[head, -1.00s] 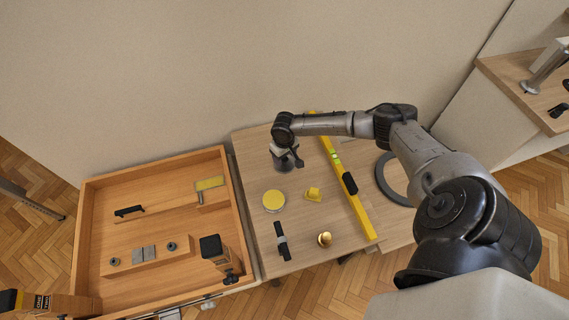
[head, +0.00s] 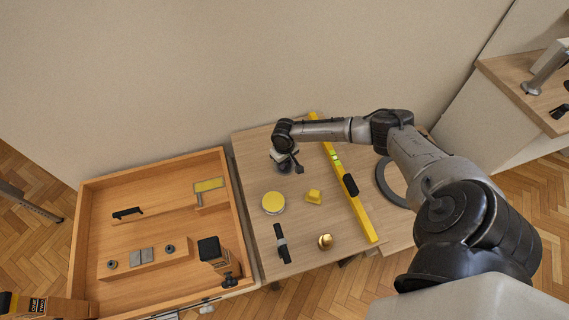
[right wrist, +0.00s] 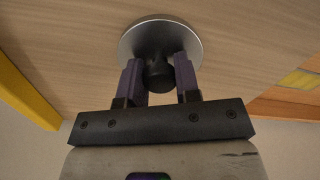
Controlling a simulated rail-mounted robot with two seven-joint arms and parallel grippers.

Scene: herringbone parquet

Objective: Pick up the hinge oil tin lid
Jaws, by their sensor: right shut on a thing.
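The hinge oil tin lid appears to be the grey metal disc with a dark round knob. In the right wrist view the lid (right wrist: 190,40) lies over the pale wooden table top, with its knob between my fingers. My right gripper (right wrist: 157,66) is shut on this knob, one finger on each side. In the head view my right gripper (head: 284,160) is at the back left of the table, and it hides most of the lid. I cannot tell whether the lid rests on the table or is slightly above it. My left gripper is not in view.
A yellow round tin (head: 273,203), a yellow piece (head: 314,197), a brass knob (head: 325,241) and a black-and-grey tool (head: 282,243) lie nearby. A yellow spirit level (head: 362,215) lies to the right. A wooden tray (head: 75,240) with several items stands left.

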